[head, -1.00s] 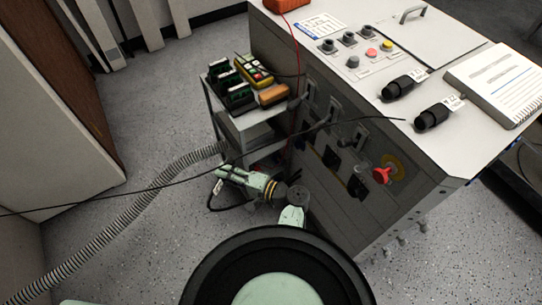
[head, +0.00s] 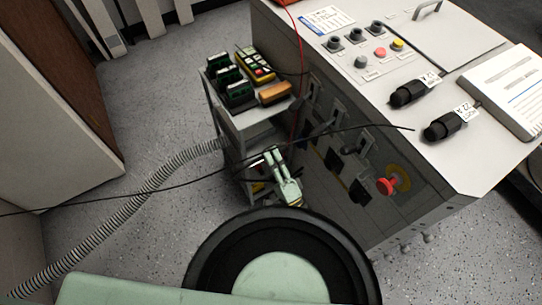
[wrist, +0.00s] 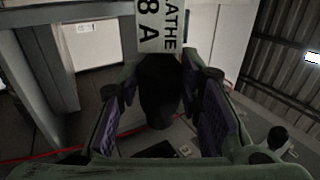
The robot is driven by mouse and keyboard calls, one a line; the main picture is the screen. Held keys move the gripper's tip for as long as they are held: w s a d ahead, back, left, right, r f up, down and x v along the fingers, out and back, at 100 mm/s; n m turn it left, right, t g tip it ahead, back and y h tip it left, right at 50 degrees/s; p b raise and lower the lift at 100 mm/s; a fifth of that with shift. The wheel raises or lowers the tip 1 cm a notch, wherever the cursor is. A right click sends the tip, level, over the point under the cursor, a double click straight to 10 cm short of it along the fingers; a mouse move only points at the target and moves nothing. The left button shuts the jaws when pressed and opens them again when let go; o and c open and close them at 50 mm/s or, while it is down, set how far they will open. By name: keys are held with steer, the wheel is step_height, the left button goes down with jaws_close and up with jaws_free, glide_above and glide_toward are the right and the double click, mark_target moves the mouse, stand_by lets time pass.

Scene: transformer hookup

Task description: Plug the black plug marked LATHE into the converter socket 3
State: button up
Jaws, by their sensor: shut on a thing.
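The black plug marked LATHE (wrist: 160,90) is held between my gripper's pads in the wrist view. Its white tag (wrist: 160,25) reads "LATHE" and "8 A". My gripper (wrist: 162,84) is shut on it. In the head view my gripper (head: 274,156) is low, between the cart and the converter's side panel; the plug is too small to make out there. The converter (head: 350,217) is the grey cabinet. Its side panel has several dark sockets, one (head: 334,160) near my gripper. I cannot read which is socket 3.
Two tagged black plugs (head: 408,92) (head: 446,126) and a notepad (head: 505,85) lie on the converter top. A red stop knob (head: 387,186) sticks out of the panel. A cart (head: 262,115) stands left of the panel. A thin cable crosses in front.

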steer(key=w+d+b, duration=0.3)
steer(key=d, duration=0.2)
steer(key=shift+w, duration=0.25)
stand_by(0.3)
steer(key=shift+f, duration=0.1)
stand_by(0.4)
steer(key=shift+w+d+b, duration=0.9)
steer(key=shift+d+b, duration=0.2)
steer(key=shift+d, duration=0.05)
stand_by(0.8)
steer(key=shift+w+d+r+b, duration=0.2)
steer(key=shift+d+b, duration=0.1)
steer(key=shift+d, duration=0.05)
